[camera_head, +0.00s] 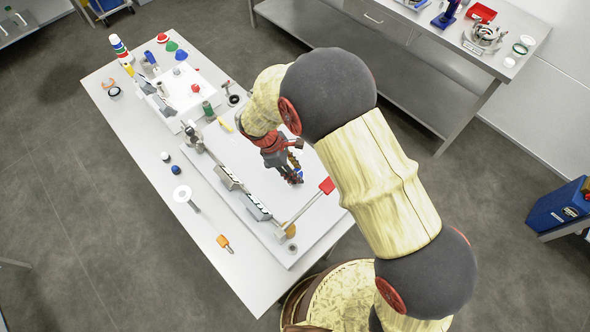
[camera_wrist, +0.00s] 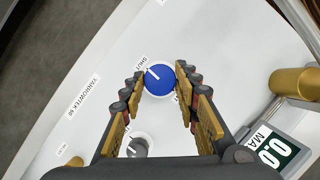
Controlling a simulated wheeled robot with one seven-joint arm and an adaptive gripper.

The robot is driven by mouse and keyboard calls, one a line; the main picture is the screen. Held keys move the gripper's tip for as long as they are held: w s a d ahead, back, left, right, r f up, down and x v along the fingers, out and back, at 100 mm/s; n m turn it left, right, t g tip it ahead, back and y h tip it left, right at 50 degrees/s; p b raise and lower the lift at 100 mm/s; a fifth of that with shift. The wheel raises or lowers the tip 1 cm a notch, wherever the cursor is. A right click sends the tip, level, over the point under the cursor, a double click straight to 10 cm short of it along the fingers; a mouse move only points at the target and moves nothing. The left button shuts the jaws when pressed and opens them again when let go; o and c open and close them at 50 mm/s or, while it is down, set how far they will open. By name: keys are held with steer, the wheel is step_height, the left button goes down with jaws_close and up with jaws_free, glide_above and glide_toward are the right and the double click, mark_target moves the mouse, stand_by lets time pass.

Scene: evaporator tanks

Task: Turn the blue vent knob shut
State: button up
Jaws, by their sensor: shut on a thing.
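The blue vent knob (camera_wrist: 161,81) sits on a white panel in the wrist view, between the tips of my gripper's fingers. Its white pointer line points up and to the left, toward a small label that seems to read SHUT. Another label at its lower right is mostly hidden by a finger. My gripper (camera_wrist: 160,88) is shut on the knob, with one padded finger on each side. In the head view my gripper (camera_head: 293,180) reaches down to the white board on the table, and the knob is mostly hidden there.
A grey knob (camera_wrist: 137,148) lies between my fingers, nearer the palm. A digital display (camera_wrist: 272,152) reading 0.0 and a brass cylinder (camera_wrist: 292,82) stand to the right. A red-handled bar (camera_head: 327,186) is close to my gripper on the table (camera_head: 215,262).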

steer(key=shift+n, duration=0.4)
steer(key=o, duration=1.2)
steer(key=shift+c, duration=0.2)
steer(key=v, duration=1.2)
steer(key=shift+s, duration=0.15)
